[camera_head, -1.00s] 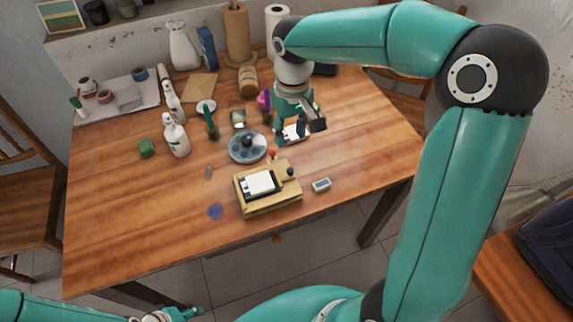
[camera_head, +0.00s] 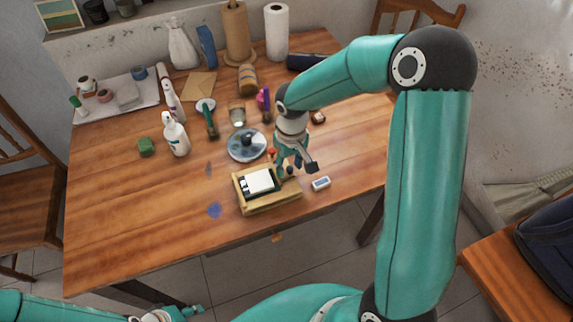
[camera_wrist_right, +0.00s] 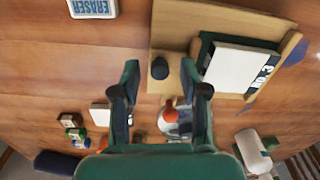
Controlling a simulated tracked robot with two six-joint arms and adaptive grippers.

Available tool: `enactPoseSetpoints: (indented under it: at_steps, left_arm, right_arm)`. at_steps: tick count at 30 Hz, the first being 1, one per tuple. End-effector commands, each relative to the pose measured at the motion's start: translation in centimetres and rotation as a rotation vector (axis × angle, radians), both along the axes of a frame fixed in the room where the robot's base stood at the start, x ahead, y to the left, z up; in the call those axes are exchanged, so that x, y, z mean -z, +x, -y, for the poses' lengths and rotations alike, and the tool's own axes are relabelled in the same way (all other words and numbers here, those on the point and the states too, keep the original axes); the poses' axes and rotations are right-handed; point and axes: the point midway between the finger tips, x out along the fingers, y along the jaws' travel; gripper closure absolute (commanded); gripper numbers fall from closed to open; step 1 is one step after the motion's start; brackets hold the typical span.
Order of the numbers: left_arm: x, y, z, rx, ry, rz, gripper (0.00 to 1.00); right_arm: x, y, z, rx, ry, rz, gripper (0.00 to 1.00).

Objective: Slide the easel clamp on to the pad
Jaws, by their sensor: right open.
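The small wooden easel (camera_head: 268,207) stands near the table's front edge, with a white-topped pad (camera_head: 258,181) on it. In the right wrist view the pad (camera_wrist_right: 238,68) lies against the wooden frame (camera_wrist_right: 172,35). A dark knob (camera_wrist_right: 160,68), apparently part of the easel clamp, shows beside the pad. My right gripper (camera_head: 287,172) is over the easel's right end. In the wrist view its open fingertips (camera_wrist_right: 159,70) appear on either side of the knob; contact cannot be told. My left gripper (camera_head: 185,313) is low at the bottom left, away from the table, its fingers unclear.
An eraser (camera_head: 321,183) lies just right of the easel. A round grey-blue dish (camera_head: 246,146) and a red ball (camera_head: 272,152) are behind it. White bottles (camera_head: 175,137) and a green block (camera_head: 146,147) stand left. The table's front left is mostly clear.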

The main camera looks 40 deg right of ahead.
Motion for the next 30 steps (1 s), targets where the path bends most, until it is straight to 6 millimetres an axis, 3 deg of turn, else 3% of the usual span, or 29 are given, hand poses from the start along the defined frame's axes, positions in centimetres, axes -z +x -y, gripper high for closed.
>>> enactPoseSetpoints:
  at_steps: [2, 10, 20, 25, 30]
  left_arm:
    - [0.0, 0.0, 0.0, 0.0, 0.0, 0.0, 0.56]
    - [0.0, 0.0, 0.0, 0.0, 0.0, 0.0, 0.56]
    - [0.1, 0.0, 0.0, 0.0, 0.0, 0.0, 0.56]
    - [1.4, 0.0, 0.0, 0.0, 0.0, 0.0, 0.56]
    - [1.2, 0.0, 0.0, 0.0, 0.0, 0.0, 0.56]
  right_arm:
    - [0.0, 0.0, 0.0, 0.0, 0.0, 0.0, 0.56]
    - [0.0, 0.0, 0.0, 0.0, 0.0, 0.0, 0.99]
    - [0.0, 0.0, -0.1, -0.001, 0.0, 0.0, 1.0]
    - [0.3, 0.5, -1.7, -0.003, 0.002, 0.003, 1.0]
    - [0.0, 0.5, -2.0, 0.0, 0.003, 0.001, 1.0]
